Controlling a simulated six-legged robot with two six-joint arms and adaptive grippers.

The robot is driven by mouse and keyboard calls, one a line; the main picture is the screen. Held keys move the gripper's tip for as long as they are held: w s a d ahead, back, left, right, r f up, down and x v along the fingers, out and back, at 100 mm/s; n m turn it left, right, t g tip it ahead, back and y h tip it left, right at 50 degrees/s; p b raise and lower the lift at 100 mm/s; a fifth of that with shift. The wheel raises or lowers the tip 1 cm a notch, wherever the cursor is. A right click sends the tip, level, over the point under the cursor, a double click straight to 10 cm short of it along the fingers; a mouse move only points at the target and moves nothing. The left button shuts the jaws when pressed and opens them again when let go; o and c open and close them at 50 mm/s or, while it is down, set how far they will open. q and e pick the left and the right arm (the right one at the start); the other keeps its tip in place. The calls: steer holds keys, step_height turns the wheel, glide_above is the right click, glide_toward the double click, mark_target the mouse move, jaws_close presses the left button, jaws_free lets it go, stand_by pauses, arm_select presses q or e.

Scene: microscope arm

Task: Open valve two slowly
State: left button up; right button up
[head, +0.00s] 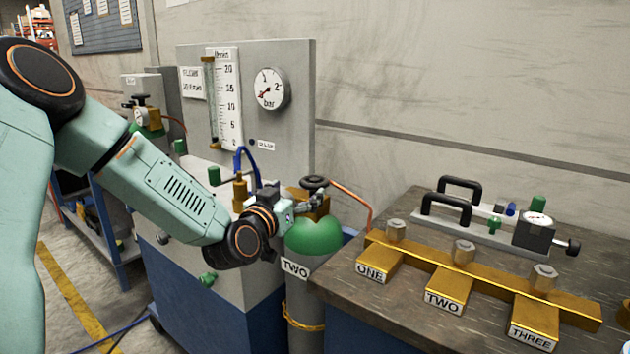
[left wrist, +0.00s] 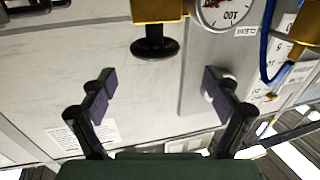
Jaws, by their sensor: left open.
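A gas cylinder (head: 313,236) with a green shoulder and a TWO label stands between the panel cart and the bench. On top is a brass valve with a black handwheel (head: 315,182). My left gripper (head: 312,198) is close to this valve in the head view and partly hides it. In the left wrist view my left gripper (left wrist: 158,84) is open, with nothing between its pads. A black wheel (left wrist: 155,48) under a brass block (left wrist: 158,10) lies just beyond the fingertips, roughly centred between them. I cannot tell whether anything touches. My right gripper is not in view.
The wooden bench (head: 430,315) at right holds a brass manifold (head: 490,285) with blocks marked ONE, TWO and THREE, and a black-handled device (head: 450,208). A grey panel (head: 300,110) with a bar gauge (head: 271,88) stands behind the cylinder. A brass fitting with a blue hose (head: 240,190) is beside my wrist.

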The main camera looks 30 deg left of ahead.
mark_target(314, 180)
arm_select(q)
steer(key=w+b, duration=0.1)
steer(key=w, duration=0.5)
steer(key=shift+a+f+b, duration=0.15)
steer(key=shift+b, duration=0.2)
steer(key=shift+w+a, duration=0.15)
steer(key=shift+w, duration=0.1)
steer(key=shift+w+d, duration=0.2)
steer(key=shift+w, duration=0.3)
steer(key=shift+s+a, duration=0.15)
steer(key=c, duration=1.2)
steer(key=shift+o, duration=0.2)
